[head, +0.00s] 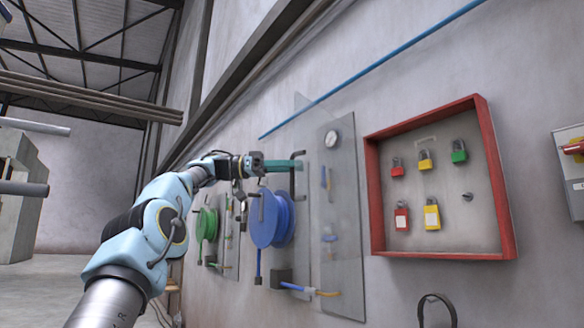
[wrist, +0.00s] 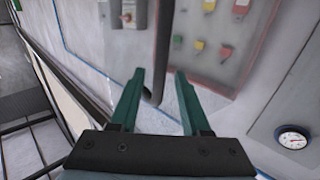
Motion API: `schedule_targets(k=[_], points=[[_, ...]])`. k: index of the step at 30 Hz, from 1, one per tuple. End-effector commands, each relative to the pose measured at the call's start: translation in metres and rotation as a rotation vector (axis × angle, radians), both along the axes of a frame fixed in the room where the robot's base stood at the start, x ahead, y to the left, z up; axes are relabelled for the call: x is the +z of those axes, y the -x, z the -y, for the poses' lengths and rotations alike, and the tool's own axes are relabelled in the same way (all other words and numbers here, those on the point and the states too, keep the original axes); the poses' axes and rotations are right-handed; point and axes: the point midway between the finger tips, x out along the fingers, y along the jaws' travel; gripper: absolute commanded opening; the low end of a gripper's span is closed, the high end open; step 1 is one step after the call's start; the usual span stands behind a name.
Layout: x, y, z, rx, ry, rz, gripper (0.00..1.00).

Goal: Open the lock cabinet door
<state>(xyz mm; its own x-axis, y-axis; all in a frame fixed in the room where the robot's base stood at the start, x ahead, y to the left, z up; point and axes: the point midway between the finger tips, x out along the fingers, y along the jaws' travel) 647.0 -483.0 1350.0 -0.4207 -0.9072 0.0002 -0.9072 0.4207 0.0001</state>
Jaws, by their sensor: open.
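The lock cabinet (head: 490,165) is a red-framed box on the wall, with several padlocks inside. Its front is uncovered in the head view. A clear door panel (head: 306,115) stands swung out to the cabinet's left, with a black bar handle (head: 292,180) near its far edge. My gripper (head: 296,166) is at this handle, its teal fingers open. In the wrist view the handle (wrist: 163,50) runs down between the open fingertips (wrist: 158,76); contact with either finger cannot be told. The padlocks show hazily there through the clear panel.
A grey panel with a gauge (head: 332,138) is on the wall behind the door; the gauge also shows in the wrist view (wrist: 292,138). Blue (head: 270,220) and green (head: 207,224) wheels lie left of it. A switch box (head: 573,150) is at the far right.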

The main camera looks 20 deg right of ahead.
Motion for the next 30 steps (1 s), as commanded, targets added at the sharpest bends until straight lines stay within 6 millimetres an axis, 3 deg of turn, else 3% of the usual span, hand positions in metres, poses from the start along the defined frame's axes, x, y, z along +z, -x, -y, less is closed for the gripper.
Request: schedule_targets(k=[5,18,30], points=[[0.001,-0.007,-0.013,0.003,0.001,0.000,0.47],[0.003,-0.040,-0.085,0.002,0.000,-0.001,0.47],[0.000,-0.046,-0.098,0.000,0.001,0.000,0.47]])
